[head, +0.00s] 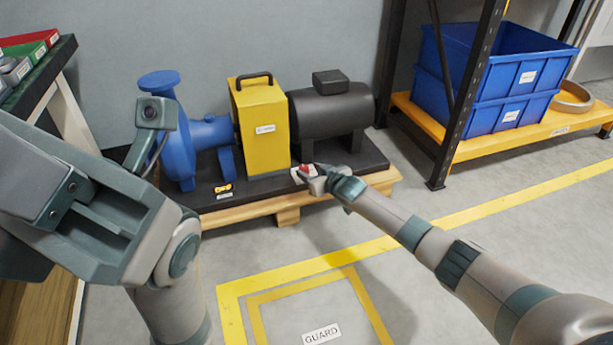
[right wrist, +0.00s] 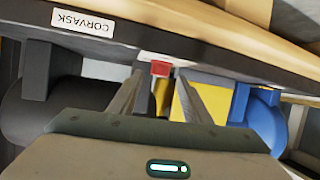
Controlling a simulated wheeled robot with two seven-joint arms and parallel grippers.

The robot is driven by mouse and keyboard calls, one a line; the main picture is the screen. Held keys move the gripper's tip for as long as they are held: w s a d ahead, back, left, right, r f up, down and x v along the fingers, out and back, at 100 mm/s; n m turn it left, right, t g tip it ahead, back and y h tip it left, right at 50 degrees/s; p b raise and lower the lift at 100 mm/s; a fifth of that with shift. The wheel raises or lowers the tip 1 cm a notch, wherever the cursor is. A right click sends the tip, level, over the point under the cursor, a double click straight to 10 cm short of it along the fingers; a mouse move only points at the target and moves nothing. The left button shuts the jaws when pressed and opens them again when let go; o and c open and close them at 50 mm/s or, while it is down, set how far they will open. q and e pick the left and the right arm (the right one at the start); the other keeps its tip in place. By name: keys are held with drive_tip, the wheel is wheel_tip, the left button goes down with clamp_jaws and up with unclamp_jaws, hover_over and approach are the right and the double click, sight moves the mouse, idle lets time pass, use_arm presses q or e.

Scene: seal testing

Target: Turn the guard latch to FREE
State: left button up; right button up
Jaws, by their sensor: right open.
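A small red latch (head: 305,169) sits on a pale plate at the front edge of the dark pump base, just right of the yellow guard (head: 262,128). My right gripper (head: 313,178) is at the latch. In the right wrist view the red latch (right wrist: 160,69) shows between the tips of the two open fingers; I cannot tell whether they touch it. The latch's setting and any lettering are too small to read. My left arm fills the left foreground; its finger opening cannot be made out.
A blue pump (head: 178,130) stands left of the guard and a dark motor (head: 332,112) right of it. A small yellow item (head: 223,187) lies on the base front. Blue bins (head: 490,110) stand on the right rack. The floor in front is clear, with a marked GUARD area (head: 321,334).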

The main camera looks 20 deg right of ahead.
sight(305, 168)
drive_tip(key=shift+b+x, duration=0.85)
drive_tip(key=shift+x, duration=0.75)
drive_tip(key=c, duration=1)
